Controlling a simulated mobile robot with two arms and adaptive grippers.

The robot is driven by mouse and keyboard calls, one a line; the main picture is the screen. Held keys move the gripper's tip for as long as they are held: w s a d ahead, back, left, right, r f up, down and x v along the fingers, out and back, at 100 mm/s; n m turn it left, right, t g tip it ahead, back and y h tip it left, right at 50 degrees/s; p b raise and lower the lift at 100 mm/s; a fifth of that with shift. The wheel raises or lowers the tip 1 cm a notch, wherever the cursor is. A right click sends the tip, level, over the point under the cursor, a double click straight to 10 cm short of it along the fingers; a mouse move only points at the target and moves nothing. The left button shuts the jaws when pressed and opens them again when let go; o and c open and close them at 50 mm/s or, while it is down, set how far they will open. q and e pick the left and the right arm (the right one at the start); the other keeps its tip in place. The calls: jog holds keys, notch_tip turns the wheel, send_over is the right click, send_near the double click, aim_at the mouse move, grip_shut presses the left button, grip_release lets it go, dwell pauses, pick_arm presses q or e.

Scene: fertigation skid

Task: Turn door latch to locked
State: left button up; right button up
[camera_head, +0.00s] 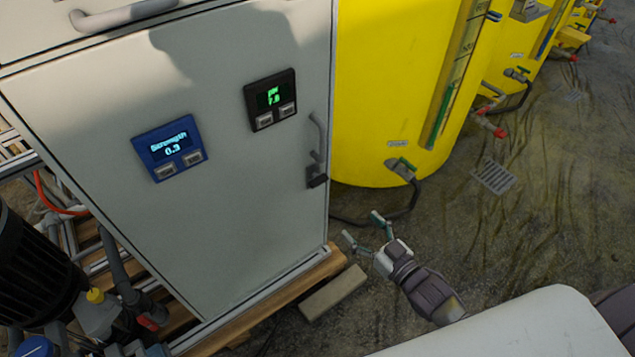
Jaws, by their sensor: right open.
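The door latch (317,178) is a small dark piece on the right edge of a light grey cabinet door (235,205), just below a grey vertical handle (317,138). Its exact turn position is too small to tell. The door looks closed. My right gripper (361,228) is open and empty. It is below and to the right of the latch in the picture, apart from it, with its fingers pointing up and left. My left gripper is not in view.
The door carries a blue display (168,149) and a black display (271,100). Yellow tanks (385,95) with valves stand to the right. A block (333,293) lies by the wooden base. Pipes and a black motor (35,265) are at left. Floor at right is clear around a drain (493,177).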

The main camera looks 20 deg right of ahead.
aim_at(321, 183)
jog(key=shift+t+y, duration=0.3)
jog(key=x, duration=0.4)
jog(key=r+b+x, duration=0.1)
jog(key=x, duration=0.3)
jog(key=b+x, duration=0.1)
jog(key=x, duration=0.4)
jog(key=shift+s+a+r, duration=0.1)
jog(key=shift+a+r, duration=0.05)
jog(key=shift+r, duration=0.2)
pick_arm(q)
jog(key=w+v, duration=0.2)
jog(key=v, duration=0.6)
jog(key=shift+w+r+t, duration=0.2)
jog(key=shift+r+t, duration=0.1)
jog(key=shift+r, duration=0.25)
pick_arm(e)
jog(key=shift+w+a, duration=0.25)
jog(key=shift+w, duration=0.45)
jog(key=shift+c, duration=0.3)
jog(key=c, duration=1.1)
